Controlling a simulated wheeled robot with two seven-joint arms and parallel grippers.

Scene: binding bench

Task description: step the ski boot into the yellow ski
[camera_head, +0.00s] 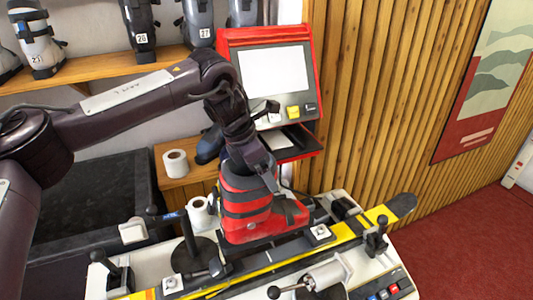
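The red ski boot (248,208) with dark straps is upright in the middle of the view, its toe pointing right. My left gripper (258,168) is at the top of the boot's cuff and appears shut on it; the fingertips are partly hidden. The yellow ski (346,234) with black parts lies across the bench, its dark tip (402,204) at the right. The boot's sole shows just behind and above the ski's middle; whether it touches the ski or bindings I cannot tell. My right gripper is not in view.
Clamps with black knobs (376,238) stand along the grey bench, and a dark post (189,240) stands left of the boot. A red machine with a screen (272,72) stands behind. White rolls (176,163) sit at the left. Boots line a wooden shelf (110,66).

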